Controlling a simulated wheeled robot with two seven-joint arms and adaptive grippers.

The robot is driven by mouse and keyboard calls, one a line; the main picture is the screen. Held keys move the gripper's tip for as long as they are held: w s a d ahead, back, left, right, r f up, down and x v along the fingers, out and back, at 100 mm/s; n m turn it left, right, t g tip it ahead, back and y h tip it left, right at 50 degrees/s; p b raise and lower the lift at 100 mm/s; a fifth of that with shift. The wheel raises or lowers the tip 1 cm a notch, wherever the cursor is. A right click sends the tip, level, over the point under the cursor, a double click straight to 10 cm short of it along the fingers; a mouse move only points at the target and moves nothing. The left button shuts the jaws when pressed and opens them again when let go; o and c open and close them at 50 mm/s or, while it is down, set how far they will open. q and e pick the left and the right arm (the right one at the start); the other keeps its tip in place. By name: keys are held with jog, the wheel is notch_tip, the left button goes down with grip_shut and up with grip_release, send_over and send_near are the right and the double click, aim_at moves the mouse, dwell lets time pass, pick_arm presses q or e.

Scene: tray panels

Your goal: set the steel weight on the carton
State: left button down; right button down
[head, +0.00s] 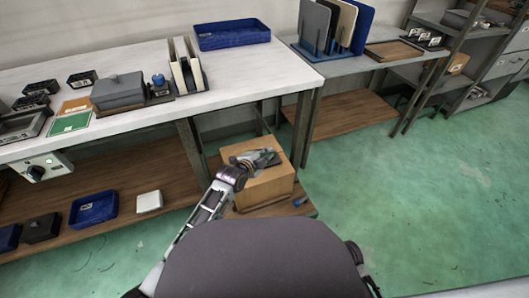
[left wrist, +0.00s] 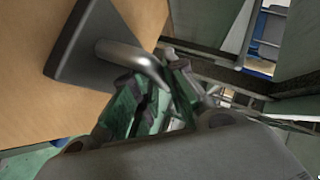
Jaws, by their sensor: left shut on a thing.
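The carton (head: 270,188) is a tan box standing low, below and between the two tables. The steel weight (head: 268,158), grey with a flat base, is over the carton's top. In the left wrist view the weight (left wrist: 80,50) shows a dark plate and a bent, shiny handle, with the carton (left wrist: 28,75) behind it. My left gripper (head: 254,159) is shut on the weight's handle; its green fingers (left wrist: 155,95) show in the left wrist view. Whether the weight's base touches the carton I cannot tell. My right gripper is not in view.
The carton stands on a low wooden board (head: 308,207) with a small blue item (head: 300,201). The white table (head: 150,110) is at the left, with a blue tray (head: 232,34) and boxes. A lower shelf (head: 120,200) holds bins. Green floor (head: 420,200) is clear at the right.

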pick_arm(q)
jog(key=shift+w+r, duration=0.1)
dwell(0.4)
jog(key=c, duration=1.8)
grip_release()
jog(key=shift+f, duration=0.25)
jog(key=o, duration=0.3)
jog(key=shift+o, duration=0.2)
jog(key=shift+r, duration=0.15)
